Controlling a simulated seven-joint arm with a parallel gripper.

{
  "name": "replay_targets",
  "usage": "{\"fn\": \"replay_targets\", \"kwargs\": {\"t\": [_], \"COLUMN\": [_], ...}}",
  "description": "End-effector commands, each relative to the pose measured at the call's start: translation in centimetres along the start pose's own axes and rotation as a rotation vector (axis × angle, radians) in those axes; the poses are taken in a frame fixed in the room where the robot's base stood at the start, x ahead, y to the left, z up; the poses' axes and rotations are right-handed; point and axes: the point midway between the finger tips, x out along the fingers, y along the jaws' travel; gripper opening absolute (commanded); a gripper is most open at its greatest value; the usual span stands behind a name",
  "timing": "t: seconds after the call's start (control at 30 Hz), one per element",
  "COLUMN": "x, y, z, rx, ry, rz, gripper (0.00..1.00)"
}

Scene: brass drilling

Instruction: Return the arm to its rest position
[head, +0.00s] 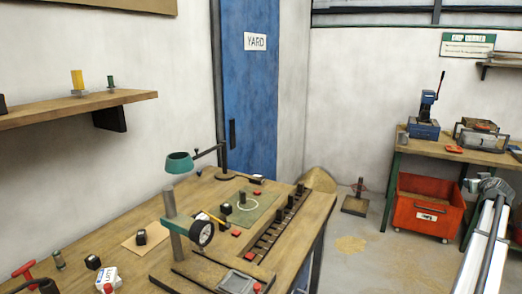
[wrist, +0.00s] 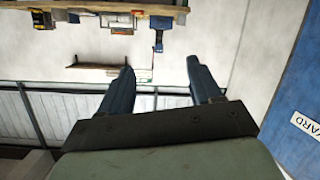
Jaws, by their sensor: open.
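My gripper (wrist: 160,64) shows in the wrist view, with its two dark blue fingers spread apart and nothing between them. The wrist view is upside down and faces the far wall, a shelf and the blue door marked YARD (wrist: 305,125). No object is near the fingertips. I cannot make out the gripper in the head view. The wooden workbench (head: 140,262) there holds a gauge stand (head: 178,225), a green mat (head: 262,208) with a small dark block, and a slotted dark rack (head: 275,235).
A red wheeled bin (head: 428,210) stands under the back-right bench (head: 480,155), which carries a blue press (head: 425,115). A wall shelf (head: 60,112) is at the left. A teal-topped lamp (head: 180,162) rises above the workbench. Floor between the benches is mostly open.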

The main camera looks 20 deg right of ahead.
Motion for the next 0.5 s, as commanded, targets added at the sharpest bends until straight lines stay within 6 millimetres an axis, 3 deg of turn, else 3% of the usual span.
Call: {"fn": "replay_targets", "kwargs": {"t": [0.03,0.1,0.3,0.37,0.5], "x": [0.1,-0.1,-0.3,-0.2,0.2], "y": [2.1,4.2,8.2,8.3,6.5], "z": [0.9,1.9,6.0,7.6,10.9], "rx": [0.022,0.048,0.126,0.147,0.182], "ry": [-0.004,-0.008,-0.032,-0.046,-0.080], "rz": [0.016,0.034,0.073,0.079,0.078], "gripper": [0.64,0.64,0.64,0.64,0.64]}}
